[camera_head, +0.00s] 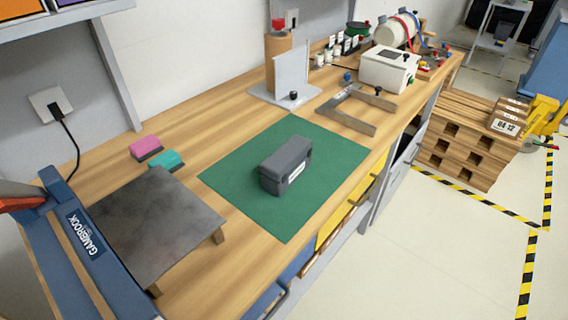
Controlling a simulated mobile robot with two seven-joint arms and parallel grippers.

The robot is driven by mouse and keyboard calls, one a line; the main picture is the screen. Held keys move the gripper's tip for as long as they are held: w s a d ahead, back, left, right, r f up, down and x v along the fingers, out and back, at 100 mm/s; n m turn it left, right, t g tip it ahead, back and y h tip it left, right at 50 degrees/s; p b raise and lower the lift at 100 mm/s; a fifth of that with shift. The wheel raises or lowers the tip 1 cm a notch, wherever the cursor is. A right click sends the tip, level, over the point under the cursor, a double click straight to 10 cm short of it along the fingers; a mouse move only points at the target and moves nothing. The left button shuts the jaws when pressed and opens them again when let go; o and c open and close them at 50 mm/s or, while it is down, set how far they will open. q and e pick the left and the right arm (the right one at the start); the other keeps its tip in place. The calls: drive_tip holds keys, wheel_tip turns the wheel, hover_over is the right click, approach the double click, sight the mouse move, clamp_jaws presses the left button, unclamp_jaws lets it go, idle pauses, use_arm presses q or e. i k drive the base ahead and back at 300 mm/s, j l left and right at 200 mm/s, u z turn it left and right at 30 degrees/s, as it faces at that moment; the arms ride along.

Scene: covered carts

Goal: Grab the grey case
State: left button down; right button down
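The grey case (286,165) stands on a green mat (238,177) in the middle of the wooden workbench. It is a dark grey box with a handle-like front edge and a pale label low on its side facing the bench's front. Nothing touches it apart from the mat. Neither of my grippers shows in the head view.
Pink (145,147) and teal (166,161) blocks sit behind. The mat around the case is clear.

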sight(279, 172)
drive_tip(key=i+l, duration=0.1)
drive_tip(key=l, duration=1.15)
drive_tip(key=i, duration=0.05)
